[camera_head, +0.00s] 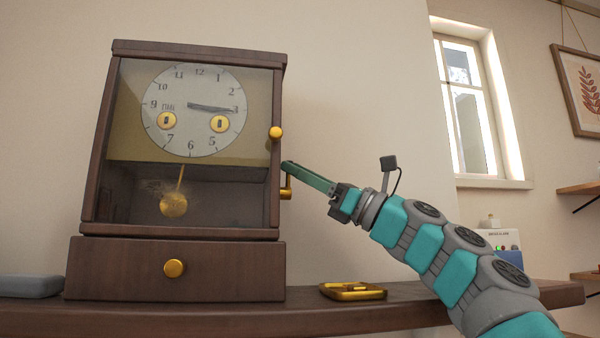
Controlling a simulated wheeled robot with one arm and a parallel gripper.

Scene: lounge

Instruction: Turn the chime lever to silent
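A dark wooden clock (278,215) with a glazed door stands on a shelf. A small brass lever (287,190) sticks out at the clock's right side, below mid-height of the door. I take it for the chime lever; its markings do not show. My gripper (287,166) reaches in from the right, its green fingers pointing left at the clock's right side, just above the lever. The fingers overlap in this view, so I cannot tell whether they are open or shut, or whether they touch the clock or lever.
The door has a brass knob (276,133) and looks closed. A drawer with a brass knob (174,268) is below. A brass tray (352,291) lies on the shelf (410,311) right of the clock. A grey object (30,286) lies at the left.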

